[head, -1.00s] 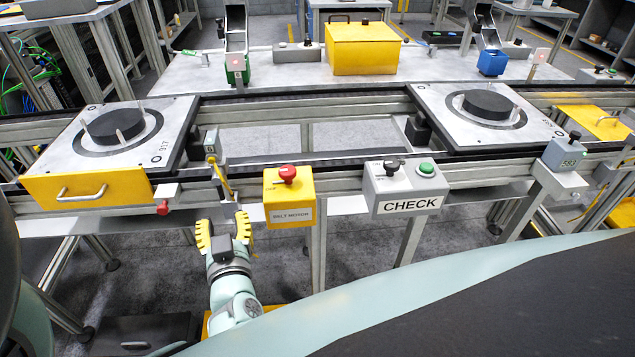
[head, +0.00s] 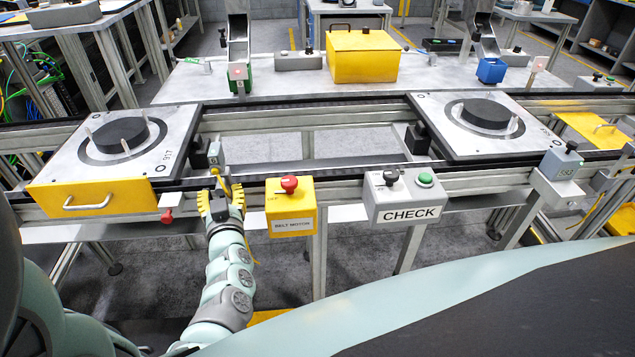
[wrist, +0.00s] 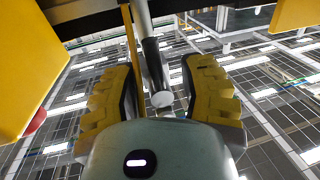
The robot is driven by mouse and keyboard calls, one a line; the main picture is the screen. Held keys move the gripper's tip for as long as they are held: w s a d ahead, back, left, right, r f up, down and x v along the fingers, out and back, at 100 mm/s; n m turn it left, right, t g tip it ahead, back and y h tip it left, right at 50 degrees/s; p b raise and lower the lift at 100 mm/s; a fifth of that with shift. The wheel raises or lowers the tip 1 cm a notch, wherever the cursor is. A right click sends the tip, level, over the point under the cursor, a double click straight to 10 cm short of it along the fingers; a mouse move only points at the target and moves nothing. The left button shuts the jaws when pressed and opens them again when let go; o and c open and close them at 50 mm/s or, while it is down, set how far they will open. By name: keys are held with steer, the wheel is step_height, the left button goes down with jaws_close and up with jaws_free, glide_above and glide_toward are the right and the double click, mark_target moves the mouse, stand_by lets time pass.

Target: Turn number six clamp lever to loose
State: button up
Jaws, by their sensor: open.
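A small grey clamp box (head: 214,153) with a yellow lever arm (head: 224,184) hanging from it sits on the front rail, right of the left pallet. Its number is too small to read. My gripper (head: 221,199) is just below it, fingers pointing up and around the lever's lower part. In the wrist view my gripper (wrist: 160,98) is open. A dark rod with a pale round end (wrist: 162,98) stands between the yellow fingers, with a visible gap on both sides.
A yellow drawer (head: 90,197) and a red knob (head: 167,216) are left of my gripper. The yellow belt motor box (head: 291,206) is close on the right, then the grey CHECK box (head: 404,197). Two pallets with black discs rest on the conveyor (head: 312,172).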

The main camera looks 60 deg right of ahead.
steer(key=shift+o, duration=0.3)
steer(key=shift+d, duration=0.1)
jaws_close()
